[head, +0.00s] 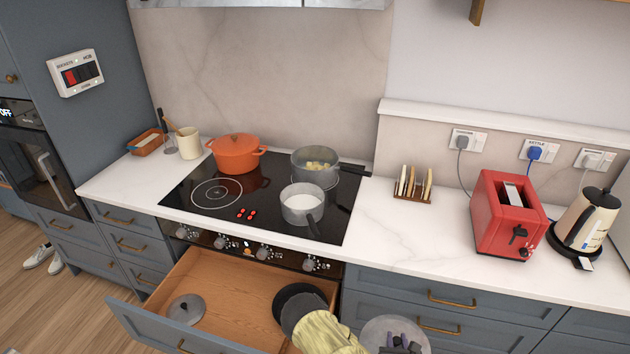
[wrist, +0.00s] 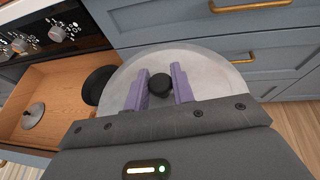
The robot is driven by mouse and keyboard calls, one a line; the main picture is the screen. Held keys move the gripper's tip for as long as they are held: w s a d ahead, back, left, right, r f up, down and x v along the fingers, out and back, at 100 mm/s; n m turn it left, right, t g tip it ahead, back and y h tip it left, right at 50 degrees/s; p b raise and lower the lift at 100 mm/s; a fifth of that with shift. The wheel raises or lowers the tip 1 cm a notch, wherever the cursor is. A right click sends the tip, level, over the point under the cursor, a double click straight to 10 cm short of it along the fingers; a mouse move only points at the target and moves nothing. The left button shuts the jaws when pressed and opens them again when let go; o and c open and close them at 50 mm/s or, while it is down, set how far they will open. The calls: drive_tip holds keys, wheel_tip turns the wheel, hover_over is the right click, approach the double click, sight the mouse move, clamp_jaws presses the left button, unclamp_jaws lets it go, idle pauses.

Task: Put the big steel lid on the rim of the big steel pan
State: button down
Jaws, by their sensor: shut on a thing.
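The big steel lid (head: 384,330) is a round, pale metal disc with a black knob, at the bottom of the head view. In the wrist view the lid (wrist: 205,62) fills the space beyond the fingers. My gripper (wrist: 159,82) is shut on its black knob, one purple finger on each side. In the head view my gripper (head: 400,345) is low, in front of the drawers right of the open drawer, apart from the hob. Two steel pans stand on the hob: a rear pan (head: 327,181) with yellow pieces, which looks the larger, and a front pan (head: 300,216) with white contents. Both are uncovered.
An open wooden drawer (head: 225,285) below the hob (head: 255,190) holds a smaller lid (head: 186,308) and a dark pan (head: 290,291). An orange pot (head: 236,155) stands at the back left. A toast rack (head: 413,184) and red toaster (head: 505,215) stand on the right counter.

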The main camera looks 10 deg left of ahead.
drive_tip(key=shift+s+d+r, duration=0.1)
drive_tip(key=shift+r, duration=0.4)
drive_tip(key=shift+f, duration=0.15)
